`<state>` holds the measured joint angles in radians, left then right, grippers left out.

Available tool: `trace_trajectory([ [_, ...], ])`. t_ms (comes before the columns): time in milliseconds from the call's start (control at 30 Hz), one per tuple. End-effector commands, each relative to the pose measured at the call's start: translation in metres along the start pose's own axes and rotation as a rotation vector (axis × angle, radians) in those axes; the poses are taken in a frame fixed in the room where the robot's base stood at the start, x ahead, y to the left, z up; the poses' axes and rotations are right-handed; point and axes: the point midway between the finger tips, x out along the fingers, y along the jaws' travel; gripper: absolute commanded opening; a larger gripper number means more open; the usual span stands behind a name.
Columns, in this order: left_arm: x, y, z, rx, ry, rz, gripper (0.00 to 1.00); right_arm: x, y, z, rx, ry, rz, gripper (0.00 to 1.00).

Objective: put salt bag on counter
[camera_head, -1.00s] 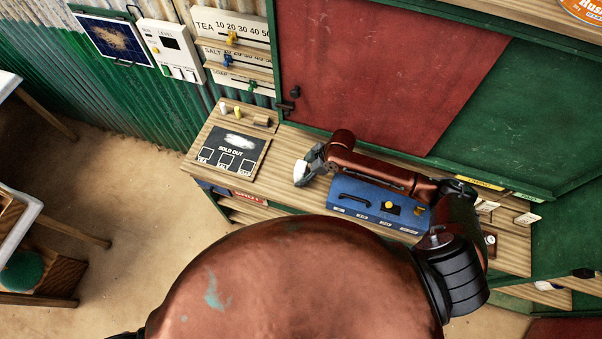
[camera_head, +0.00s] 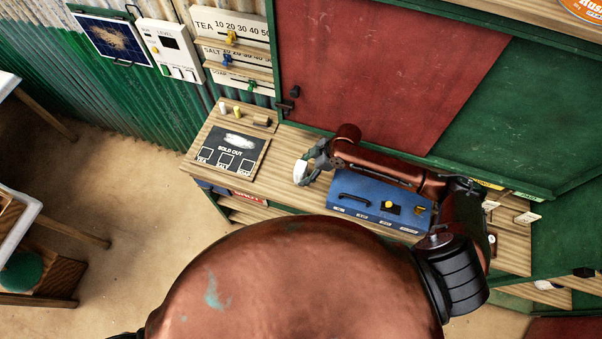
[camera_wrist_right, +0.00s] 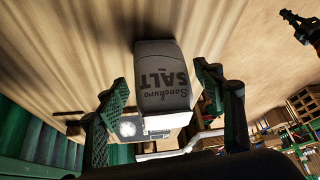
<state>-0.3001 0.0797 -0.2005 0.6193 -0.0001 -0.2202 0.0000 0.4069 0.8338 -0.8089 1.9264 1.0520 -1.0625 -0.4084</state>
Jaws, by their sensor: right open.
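The salt bag (camera_wrist_right: 162,75) is grey-white with the dark word SALT, upside down in the right wrist view. It is between my right gripper's fingers (camera_wrist_right: 165,95), which are spread with a gap on each side of it. In the head view the bag (camera_head: 300,172) is a small white shape over the wooden counter (camera_head: 285,150), at the tip of my right gripper (camera_head: 312,167). The bag seems to rest on the counter; its contact is partly hidden by the gripper.
A blue box (camera_head: 375,191) with a handle stands on the counter under my right forearm. A black SOLD OUT board (camera_head: 232,152) lies to the left. Red and green panels (camera_head: 390,70) rise behind. Bare counter lies between board and bag.

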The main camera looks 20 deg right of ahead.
Motion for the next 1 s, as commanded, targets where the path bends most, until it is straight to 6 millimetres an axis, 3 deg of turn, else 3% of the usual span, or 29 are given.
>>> trace_trajectory([
  [200, 0.004, 0.0, 0.0, 0.0, 0.0, 0.0, 0.0, -0.048, 0.001, 0.001, -0.002, -0.002, 0.003, 0.62],
  [400, 0.005, 0.0, 0.0, 0.0, 0.0, 0.0, 0.0, -0.079, 0.0, 0.001, 0.0, -0.001, 0.001, 0.62],
  [600, 0.006, 0.0, 0.0, -0.001, 0.001, 0.0, 0.0, -0.091, 0.0, 0.0, 0.0, 0.0, -0.001, 0.62],
  [1000, 0.006, 0.0, 0.0, -0.001, 0.001, 0.0, 0.0, -0.091, 0.0, 0.0, 0.0, 0.0, -0.001, 0.62],
])
